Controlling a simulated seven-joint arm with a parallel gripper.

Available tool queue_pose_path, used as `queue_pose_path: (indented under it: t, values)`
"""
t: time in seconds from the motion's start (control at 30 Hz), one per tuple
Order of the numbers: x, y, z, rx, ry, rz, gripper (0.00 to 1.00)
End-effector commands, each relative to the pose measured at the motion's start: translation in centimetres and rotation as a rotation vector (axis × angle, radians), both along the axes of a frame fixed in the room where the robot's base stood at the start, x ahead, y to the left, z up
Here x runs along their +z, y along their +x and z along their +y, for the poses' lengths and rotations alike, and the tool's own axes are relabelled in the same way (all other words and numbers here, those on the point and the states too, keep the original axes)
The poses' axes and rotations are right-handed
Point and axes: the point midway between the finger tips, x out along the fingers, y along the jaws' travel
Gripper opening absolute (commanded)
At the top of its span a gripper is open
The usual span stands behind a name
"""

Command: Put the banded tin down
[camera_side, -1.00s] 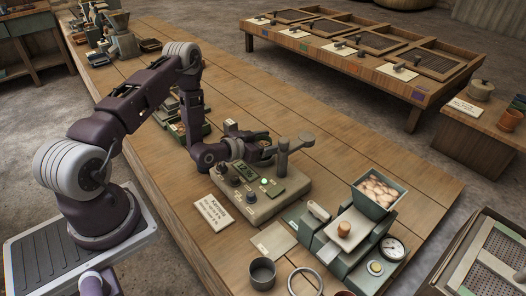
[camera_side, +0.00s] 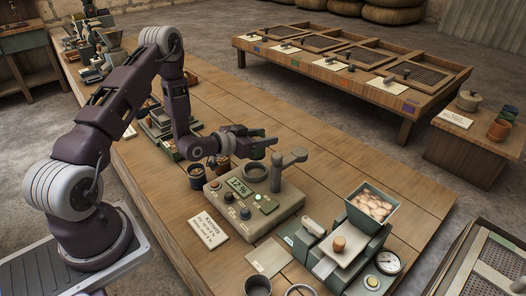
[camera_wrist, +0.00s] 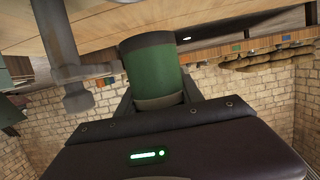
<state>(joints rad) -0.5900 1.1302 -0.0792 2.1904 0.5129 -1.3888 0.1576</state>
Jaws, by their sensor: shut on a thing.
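The banded tin (camera_wrist: 152,68) is a green cylinder with a dark band at its far end and a pale band near my fingers. My gripper (camera_side: 256,146) is shut on it and holds it in the air, just behind the beige meter (camera_side: 255,205). In the side view the tin (camera_side: 258,149) is small and partly covered by the fingers. The meter has a round cup (camera_side: 255,173) on top, a lit display and a post with a lever arm (camera_side: 278,175) to the right of the tin.
Small dark tins (camera_side: 196,176) stand behind and left of the meter. A label card (camera_side: 208,226) lies in front of it. A green machine with a hopper (camera_side: 372,200) stands to the right. Bare tabletop (camera_side: 325,150) lies behind the meter.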

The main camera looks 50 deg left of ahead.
Motion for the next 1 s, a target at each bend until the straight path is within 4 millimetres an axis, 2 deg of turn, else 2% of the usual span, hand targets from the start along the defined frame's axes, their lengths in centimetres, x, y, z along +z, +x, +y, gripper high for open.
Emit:
queue_pose_path:
  t: [0.07,0.17,0.27,0.4,0.53,0.63,0.83,0.93,1.0]
  values:
    - [1.6,0.1,0.0,0.0,0.001,-0.003,0.0]
    - [4.6,0.6,-1.1,-0.004,0.011,-0.004,0.0]
    - [9.2,1.0,-3.6,-0.008,0.023,-0.002,0.0]
    - [14.7,0.2,-7.4,-0.006,0.018,0.0,0.0]
    - [17.8,-1.1,-9.7,-0.003,0.006,0.0,0.0]
    - [18.7,-1.6,-10.4,-0.001,0.001,0.0,0.0]
    - [18.5,-1.5,-10.3,0.001,-0.001,0.004,0.0]
    - [16.4,-0.7,-8.8,0.005,0.008,0.014,0.0]
    - [13.8,0.2,-7.0,0.004,0.016,0.022,0.0]
